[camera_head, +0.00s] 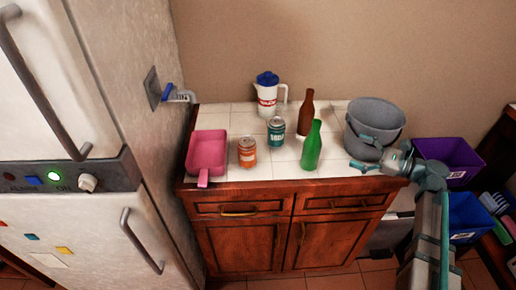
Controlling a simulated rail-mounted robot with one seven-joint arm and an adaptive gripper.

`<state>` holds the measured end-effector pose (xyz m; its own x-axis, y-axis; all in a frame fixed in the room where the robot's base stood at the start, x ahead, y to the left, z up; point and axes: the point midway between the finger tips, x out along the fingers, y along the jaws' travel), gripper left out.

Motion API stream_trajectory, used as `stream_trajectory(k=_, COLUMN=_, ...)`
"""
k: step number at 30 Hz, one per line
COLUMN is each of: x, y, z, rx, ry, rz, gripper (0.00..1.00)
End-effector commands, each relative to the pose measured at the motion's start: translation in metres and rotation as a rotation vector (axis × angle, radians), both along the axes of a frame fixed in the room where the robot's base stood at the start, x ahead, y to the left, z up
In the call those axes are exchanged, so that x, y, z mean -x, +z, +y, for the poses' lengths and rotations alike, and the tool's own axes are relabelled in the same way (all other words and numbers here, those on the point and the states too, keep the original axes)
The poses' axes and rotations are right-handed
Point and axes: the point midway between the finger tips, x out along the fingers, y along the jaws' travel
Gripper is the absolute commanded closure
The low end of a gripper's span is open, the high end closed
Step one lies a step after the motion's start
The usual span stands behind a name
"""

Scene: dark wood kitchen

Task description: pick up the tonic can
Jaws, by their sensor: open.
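Two cans stand upright on the tiled counter (238,117). One is a teal can (276,131) with a pale label, near the middle. The other is an orange can (247,153) with a pale label, in front of it and to the left. The lettering is too small to tell for sure which is the tonic can. My gripper (359,165) is open and empty at the counter's right front, just in front of the grey bucket and well to the right of both cans.
A green bottle (312,148) stands between the cans and my gripper, with a brown bottle (305,115) behind it. A white pitcher (267,97) stands behind the cans. A pink dustpan-like tray (207,153) lies left. A grey bucket (374,128) stands right. The fridge (130,100) borders the left.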

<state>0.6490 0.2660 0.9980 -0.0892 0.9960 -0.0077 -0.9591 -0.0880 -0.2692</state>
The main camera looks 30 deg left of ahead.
Motion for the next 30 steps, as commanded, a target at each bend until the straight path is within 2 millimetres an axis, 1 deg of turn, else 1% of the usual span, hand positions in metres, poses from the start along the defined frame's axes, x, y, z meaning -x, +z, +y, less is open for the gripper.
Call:
stream_trajectory(k=1, x=0.012, y=0.022, z=0.016, rx=0.001, ry=0.04, rz=0.006, gripper=0.09)
stream_trajectory(k=6, x=0.047, y=0.064, z=0.057, rx=0.013, ry=0.156, rz=0.039, gripper=0.09)
stream_trajectory(k=11, x=0.079, y=0.097, z=0.087, rx=0.027, ry=0.249, rz=0.064, gripper=0.09)
stream_trajectory(k=12, x=0.087, y=0.101, z=0.094, rx=0.03, ry=0.265, rz=0.069, gripper=0.09)
stream_trajectory(k=14, x=0.097, y=0.104, z=0.104, rx=0.03, ry=0.277, rz=0.08, gripper=0.09)
stream_trajectory(k=16, x=0.107, y=0.097, z=0.117, rx=0.024, ry=0.267, rz=0.093, gripper=0.09)
stream_trajectory(k=17, x=0.11, y=0.091, z=0.122, rx=0.019, ry=0.252, rz=0.1, gripper=0.09)
stream_trajectory(k=23, x=0.121, y=0.058, z=0.15, rx=-0.011, ry=0.146, rz=0.136, gripper=0.09)
stream_trajectory(k=26, x=0.129, y=0.038, z=0.164, rx=-0.023, ry=0.082, rz=0.157, gripper=0.09)
stream_trajectory(k=29, x=0.139, y=0.011, z=0.178, rx=-0.033, ry=-0.001, rz=0.188, gripper=0.09)
stream_trajectory(k=30, x=0.144, y=-0.002, z=0.184, rx=-0.034, ry=-0.039, rz=0.202, gripper=0.09)
